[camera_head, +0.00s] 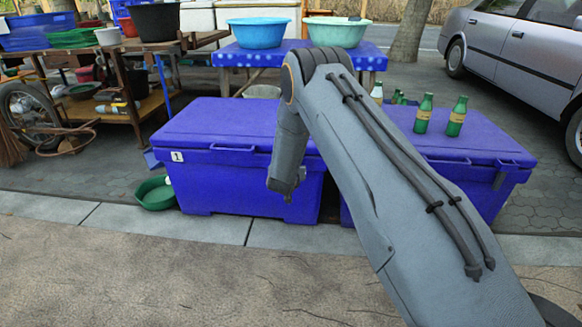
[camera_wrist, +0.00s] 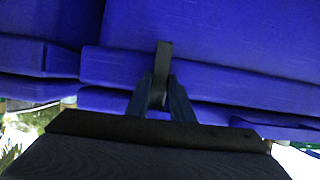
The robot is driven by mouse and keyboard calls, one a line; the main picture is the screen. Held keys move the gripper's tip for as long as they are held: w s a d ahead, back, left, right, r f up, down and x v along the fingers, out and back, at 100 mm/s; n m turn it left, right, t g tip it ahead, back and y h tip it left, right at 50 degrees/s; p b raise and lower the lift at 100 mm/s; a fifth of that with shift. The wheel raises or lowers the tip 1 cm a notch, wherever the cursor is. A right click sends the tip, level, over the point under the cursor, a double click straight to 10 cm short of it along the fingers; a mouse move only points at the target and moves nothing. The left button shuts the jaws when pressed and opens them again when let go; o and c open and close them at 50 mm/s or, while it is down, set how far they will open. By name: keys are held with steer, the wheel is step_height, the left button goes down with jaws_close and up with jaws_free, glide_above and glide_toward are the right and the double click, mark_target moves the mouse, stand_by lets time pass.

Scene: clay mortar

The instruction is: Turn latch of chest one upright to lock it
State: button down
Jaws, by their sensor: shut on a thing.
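Chest one is the blue chest (camera_head: 250,185) with a white label marked "I" at its left front corner; its lid is closed. My gripper (camera_head: 287,192) is in front of the right part of its front face. In the wrist view, my gripper (camera_wrist: 161,84) is shut on a dark grey latch (camera_wrist: 164,55). The latch is a narrow bar that runs up the picture, roughly across the lid seam and rim. Its lower part is hidden between the fingers. In the head view my arm and gripper hide the latch.
A second blue chest (camera_head: 480,150) stands at the right, with green bottles (camera_head: 456,116) on its lid and my arm in front. A green basin (camera_head: 154,194) lies by chest one's left end. Behind is a table with two basins (camera_head: 256,32). The front pavement is clear.

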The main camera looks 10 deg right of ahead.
steer(key=c, duration=1.6)
jaws_free()
steer(key=shift+o, duration=0.2)
steer(key=p+v, duration=0.2)
steer(key=v, duration=0.5)
steer(key=shift+s+r, duration=0.15)
steer(key=shift+s, duration=0.2)
steer(key=shift+a, duration=0.15)
